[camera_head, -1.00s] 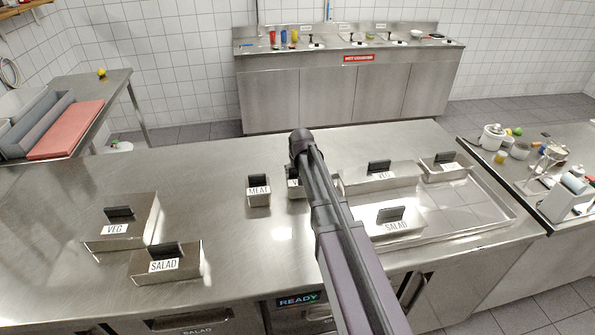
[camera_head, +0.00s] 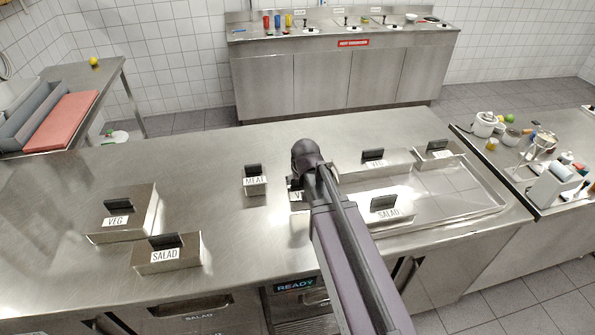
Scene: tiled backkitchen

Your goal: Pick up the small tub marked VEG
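A small steel tub (camera_head: 298,203) stands in the middle of the counter, right of and a little nearer than the MEAT tub. My arm covers its right part, and only a "V" of its label shows. My arm's dark end is over and just behind this tub. My gripper's fingers are hidden, so I cannot tell whether they touch the tub. A larger VEG tub (camera_head: 140,216) stands at the left. Another VEG tub (camera_head: 352,173) is at the right by the shallow tray (camera_head: 465,224).
The small MEAT tub (camera_head: 255,187) is close on the left. A SALAD tub (camera_head: 166,262) stands at the front left, another (camera_head: 384,216) in the tray area. A further small tub (camera_head: 436,163) is at the back right. The counter between MEAT and the left tubs is clear.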

